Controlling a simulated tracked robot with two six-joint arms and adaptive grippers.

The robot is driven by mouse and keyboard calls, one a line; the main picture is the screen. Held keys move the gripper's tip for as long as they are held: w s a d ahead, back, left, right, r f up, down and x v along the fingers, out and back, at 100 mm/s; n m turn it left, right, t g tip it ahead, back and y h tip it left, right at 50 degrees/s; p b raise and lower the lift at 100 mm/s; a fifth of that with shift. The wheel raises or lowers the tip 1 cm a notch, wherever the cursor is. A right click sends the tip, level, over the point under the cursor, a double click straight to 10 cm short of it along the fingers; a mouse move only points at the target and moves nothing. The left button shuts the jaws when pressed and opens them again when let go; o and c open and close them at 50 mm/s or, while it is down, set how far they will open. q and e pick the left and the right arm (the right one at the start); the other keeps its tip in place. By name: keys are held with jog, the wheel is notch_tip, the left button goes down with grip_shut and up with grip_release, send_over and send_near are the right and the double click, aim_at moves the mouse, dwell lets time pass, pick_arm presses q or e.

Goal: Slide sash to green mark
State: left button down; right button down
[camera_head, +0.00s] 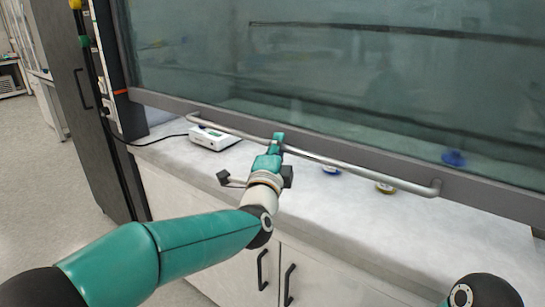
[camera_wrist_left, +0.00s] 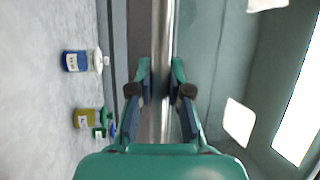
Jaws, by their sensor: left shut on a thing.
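The sash (camera_head: 330,70) is a large glass pane with a grey bottom rail, low over the bench with a gap beneath it. Its metal bar handle (camera_head: 350,165) runs along the rail. My left gripper (camera_head: 278,141) is shut on the handle, left of its middle. In the left wrist view the fingers (camera_wrist_left: 160,85) lie on both sides of the bar (camera_wrist_left: 162,30). An orange-red mark (camera_head: 120,91) is on the left frame near the rail's height. A green spot (camera_head: 84,41) shows higher on the left post; I cannot tell whether it is the green mark. My right gripper is out of view.
A white device (camera_head: 213,138) with a cable stands on the bench (camera_head: 175,160) under the sash's left part. Blue-labelled (camera_wrist_left: 76,61) and yellow-labelled (camera_wrist_left: 88,118) bottles show in the left wrist view. A blue item (camera_head: 453,158) is behind the glass. Cabinet doors are below.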

pick_arm(q)
jog(key=p, duration=2)
send_near(280, 22)
jog(key=w+d+r, duration=0.1)
jog(key=w+d, duration=0.1)
jog(key=w, duration=0.1)
jog(key=shift+r, duration=0.4)
jog(key=c, duration=1.1)
grip_release()
jog(key=shift+d, duration=0.15)
jog(key=v, duration=1.2)
jog(key=shift+f, duration=0.2)
jog(key=shift+w+a, duration=0.1)
jog(key=shift+a, duration=0.1)
